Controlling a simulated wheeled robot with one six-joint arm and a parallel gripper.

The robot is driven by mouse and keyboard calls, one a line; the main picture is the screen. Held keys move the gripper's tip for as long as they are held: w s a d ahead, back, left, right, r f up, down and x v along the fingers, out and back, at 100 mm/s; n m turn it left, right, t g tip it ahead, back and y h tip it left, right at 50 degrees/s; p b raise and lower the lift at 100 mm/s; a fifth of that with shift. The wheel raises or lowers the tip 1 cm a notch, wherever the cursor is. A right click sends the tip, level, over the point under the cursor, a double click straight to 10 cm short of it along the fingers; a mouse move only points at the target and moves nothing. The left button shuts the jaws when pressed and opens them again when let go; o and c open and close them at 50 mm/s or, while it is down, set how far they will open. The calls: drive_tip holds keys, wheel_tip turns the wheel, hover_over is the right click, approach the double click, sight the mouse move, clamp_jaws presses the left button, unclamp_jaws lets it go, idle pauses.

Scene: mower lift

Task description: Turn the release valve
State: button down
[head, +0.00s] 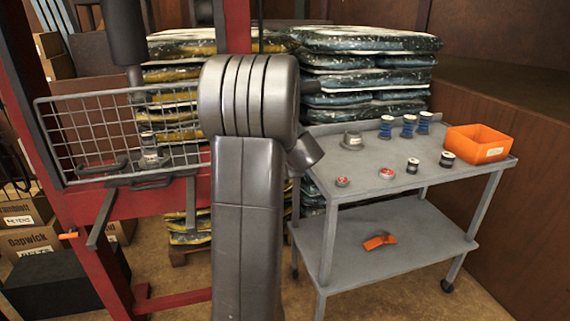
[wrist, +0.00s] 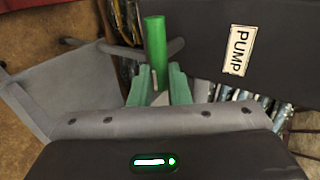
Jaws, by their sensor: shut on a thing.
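A bright green round bar (wrist: 155,40), which looks like the release valve's handle, stands up between the fingers of my gripper (wrist: 157,88) in the wrist view. My green-tinted fingers are shut on its lower part. A black housing (wrist: 200,30) with a white label reading PUMP (wrist: 238,50) lies just right of the bar. The valve's base is hidden behind my fingers. In the head view my own arm fills the middle and hides my gripper and the valve.
A red frame (head: 75,190) with a wire guard (head: 125,130) stands to the left. Stacked sacks (head: 365,75) are behind.

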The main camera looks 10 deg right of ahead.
idle(0.3)
drive_tip(key=c, duration=1.4)
unclamp_jaws()
drive_tip(key=shift+o, duration=0.2)
drive_tip(key=v, duration=1.3)
drive_tip(key=shift+s+r+p, duration=0.2)
drive_tip(key=shift+s+p, duration=0.1)
drive_tip(key=shift+s, duration=0.05)
drive_tip(key=shift+w+f, duration=0.1)
drive_tip(key=x, duration=1.3)
drive_tip(key=shift+w+b, duration=0.3)
drive_tip(key=shift+f, duration=0.1)
